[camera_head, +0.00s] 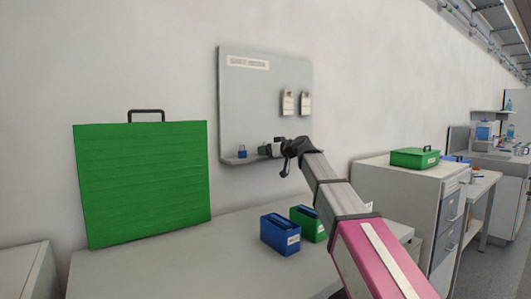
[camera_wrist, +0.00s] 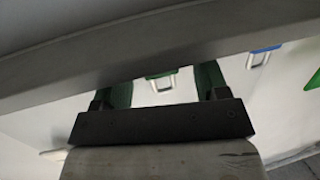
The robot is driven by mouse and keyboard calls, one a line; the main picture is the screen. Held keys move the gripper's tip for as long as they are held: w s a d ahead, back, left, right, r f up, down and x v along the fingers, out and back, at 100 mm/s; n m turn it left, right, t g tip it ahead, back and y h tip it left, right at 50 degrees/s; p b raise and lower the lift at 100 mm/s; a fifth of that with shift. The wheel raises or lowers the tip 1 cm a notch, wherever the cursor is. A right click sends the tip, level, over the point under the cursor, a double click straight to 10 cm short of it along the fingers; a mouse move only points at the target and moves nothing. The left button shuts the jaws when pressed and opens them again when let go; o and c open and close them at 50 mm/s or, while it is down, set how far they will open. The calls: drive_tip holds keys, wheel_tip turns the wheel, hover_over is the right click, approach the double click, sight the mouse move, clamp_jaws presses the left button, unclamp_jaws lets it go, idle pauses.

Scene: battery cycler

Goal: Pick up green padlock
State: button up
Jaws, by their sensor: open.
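The green padlock (camera_wrist: 161,74) shows in the wrist view, its pale shackle pointing down the picture. My gripper (camera_wrist: 164,82) is open, with one green finger on each side of the padlock and a gap on both sides. A grey edge crosses the view and hides the fingertips and part of the padlock. In the head view my gripper (camera_head: 268,149) is at the shelf of the wall board, and I cannot make out the green padlock there.
A blue padlock (camera_head: 241,152) stands on the shelf (camera_head: 232,161) left of my gripper; it also shows in the wrist view (camera_wrist: 262,52). Two tags (camera_head: 288,103) hang on the board above. A blue box (camera_head: 280,235) and a green box (camera_head: 307,222) stand on the table below.

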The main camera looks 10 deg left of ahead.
drive_tip(key=c, duration=1.1)
drive_tip(key=shift+o, duration=0.2)
